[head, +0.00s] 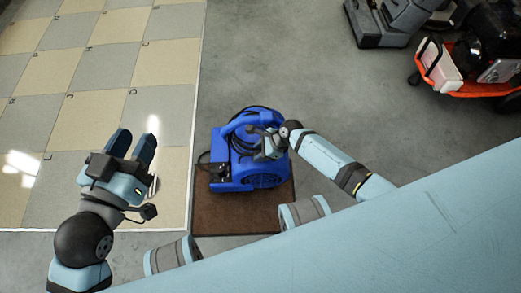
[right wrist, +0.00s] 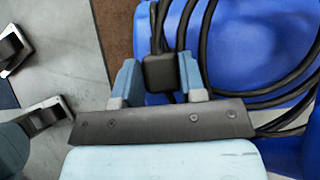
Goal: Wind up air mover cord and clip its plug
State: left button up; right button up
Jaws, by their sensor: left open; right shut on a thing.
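The blue air mover (head: 262,182) stands on a brown mat (head: 238,222) in the head view. Its black cord (head: 204,158) lies in loops around and over the blue housing; several cord loops also show in the right wrist view (right wrist: 262,98). My right gripper (head: 268,150) is over the top of the air mover. In the right wrist view its fingers are shut on a black block (right wrist: 160,73), which looks like the plug, with cord strands beside it. My left gripper (head: 132,146) is open and empty, left of the air mover, over the tiled floor.
Pale and grey floor tiles (head: 85,115) lie at the left, with a light edge strip. Bare grey concrete (head: 290,60) is free behind the air mover. A grey machine (head: 380,25) and an orange-and-black machine (head: 480,85) stand at the far right.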

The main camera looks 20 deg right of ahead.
pick_arm(q)
jog(key=shift+r, duration=0.1)
pick_arm(e)
jog(key=shift+f, duration=0.25)
dwell(0.4)
jog(key=o, duration=1.2)
jog(key=shift+d+r+p, duration=0.3)
jog(key=shift+r+p, duration=0.2)
jog(key=shift+r, duration=0.1)
pick_arm(q)
notch_tip(320, 180, up, 6)
jog(key=s+n+t+p, duration=0.1)
jog(key=n+t+p, duration=0.1)
jog(key=p, duration=0.4)
jog(key=shift+a+t+y, duration=0.3)
jog(key=shift+t, duration=0.1)
pick_arm(e)
jog(key=v, duration=1.2)
jog(key=shift+s+d+r, duration=0.1)
jog(key=shift+d+r, duration=0.1)
pick_arm(q)
jog(key=shift+s, duration=0.1)
